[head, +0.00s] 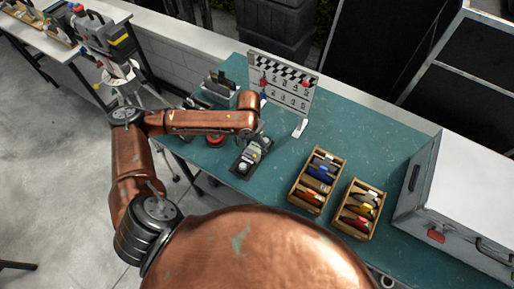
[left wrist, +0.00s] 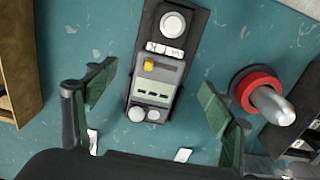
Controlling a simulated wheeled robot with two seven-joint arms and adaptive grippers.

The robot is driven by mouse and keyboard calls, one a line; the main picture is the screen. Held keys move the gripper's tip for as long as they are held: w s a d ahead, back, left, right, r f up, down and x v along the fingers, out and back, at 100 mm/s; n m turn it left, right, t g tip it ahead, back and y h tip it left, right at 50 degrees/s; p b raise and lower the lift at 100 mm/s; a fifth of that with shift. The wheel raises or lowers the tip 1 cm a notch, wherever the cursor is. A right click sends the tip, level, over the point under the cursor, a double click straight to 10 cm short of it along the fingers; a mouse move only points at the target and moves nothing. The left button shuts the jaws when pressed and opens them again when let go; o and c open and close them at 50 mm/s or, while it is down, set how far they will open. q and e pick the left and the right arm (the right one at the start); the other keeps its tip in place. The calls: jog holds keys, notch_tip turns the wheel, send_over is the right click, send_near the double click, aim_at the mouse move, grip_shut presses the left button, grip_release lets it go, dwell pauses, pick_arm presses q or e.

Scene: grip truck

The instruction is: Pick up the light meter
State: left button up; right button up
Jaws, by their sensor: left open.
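The light meter (left wrist: 172,70), grey with a round white disc, a yellow button, a small display and knobs, lies on a dark rectangular pad (left wrist: 198,35) on the teal table. It also shows in the head view (head: 250,155), near the left part of the table. My left gripper (left wrist: 158,96) is open above it, with one green-padded finger on each side of the meter and a gap on both sides. In the head view the left gripper (head: 258,138) is small and partly hidden by its arm. The right gripper is not in view.
A red-ringed object with a pale rounded top (left wrist: 263,95) stands close to the right finger. Two wooden crates (head: 296,198) of coloured items lie to the right. A clapper-style board (head: 283,85) stands behind, and a big silver case (head: 468,190) is at far right.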

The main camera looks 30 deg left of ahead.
aim_at(250, 157)
pick_arm(q)
jog(key=f, duration=0.3)
jog(key=shift+s+a+f, duration=0.1)
jog(key=shift+s+f, duration=0.1)
jog(key=shift+s, duration=0.1)
notch_tip(250, 157, down, 3)
jog(key=shift+s+f+b, duration=0.1)
jog(key=shift+f+b, duration=0.05)
jog(key=shift+b, duration=0.15)
jog(key=shift+f, duration=0.1)
jog(key=c, duration=1.5)
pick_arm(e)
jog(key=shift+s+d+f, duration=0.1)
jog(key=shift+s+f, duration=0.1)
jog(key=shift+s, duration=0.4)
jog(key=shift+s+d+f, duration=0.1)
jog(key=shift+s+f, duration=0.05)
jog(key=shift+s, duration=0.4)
